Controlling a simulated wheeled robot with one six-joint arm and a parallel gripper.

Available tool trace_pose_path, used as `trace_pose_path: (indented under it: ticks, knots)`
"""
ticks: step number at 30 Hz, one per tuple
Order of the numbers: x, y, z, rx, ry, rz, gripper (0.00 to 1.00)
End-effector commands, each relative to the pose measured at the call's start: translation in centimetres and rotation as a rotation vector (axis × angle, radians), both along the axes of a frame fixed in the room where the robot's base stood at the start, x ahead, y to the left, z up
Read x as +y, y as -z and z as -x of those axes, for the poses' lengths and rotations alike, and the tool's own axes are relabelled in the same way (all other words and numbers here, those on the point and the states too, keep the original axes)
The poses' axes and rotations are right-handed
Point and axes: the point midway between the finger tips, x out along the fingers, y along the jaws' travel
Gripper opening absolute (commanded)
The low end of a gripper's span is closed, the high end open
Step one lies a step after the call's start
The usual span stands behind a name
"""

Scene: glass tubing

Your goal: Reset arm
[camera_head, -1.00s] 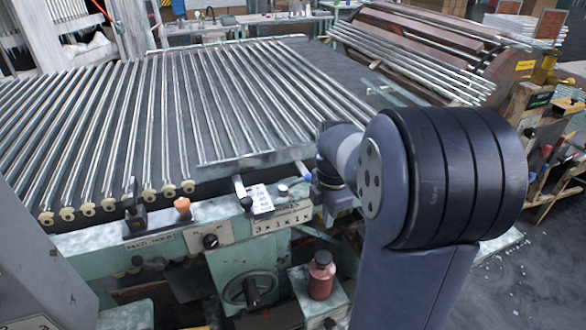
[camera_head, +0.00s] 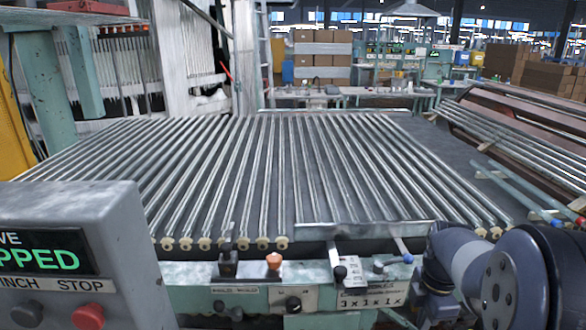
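My arm reaches in at the lower right, its large dark joint cut off by the right edge. Its far end, with my gripper (camera_head: 434,306), hangs low in front of the machine's front rail. I cannot make out the fingers, so whether it is open or shut does not show. No held object is visible there. The arm's end is beside a lever with a blue knob (camera_head: 408,258); I cannot tell if they touch.
A wide bed of glass tubes (camera_head: 250,175) fills the middle. A control box (camera_head: 90,250) with a green "STOPPED" display and a red button stands at the lower left. The front rail (camera_head: 200,299) carries small levers and an orange knob (camera_head: 274,260). More tubes (camera_head: 520,130) lie at the right.

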Motion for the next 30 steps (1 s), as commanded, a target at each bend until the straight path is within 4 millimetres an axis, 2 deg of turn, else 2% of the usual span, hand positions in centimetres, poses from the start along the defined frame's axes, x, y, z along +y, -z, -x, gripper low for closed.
trace_pose_path:
  ticks: [3,6,17,23,30]
  knots:
    - [0.0,-1.6,0.0,0.0,-0.001,0.0,0.0]
    - [0.0,-2.2,0.0,0.0,-0.001,0.0,0.0]
    - [0.0,-2.1,0.0,0.002,-0.001,-0.001,0.0]
    - [0.1,-0.9,0.0,0.005,-0.001,-0.002,0.0]
    - [0.1,2.8,0.1,0.007,-0.001,-0.003,0.0]
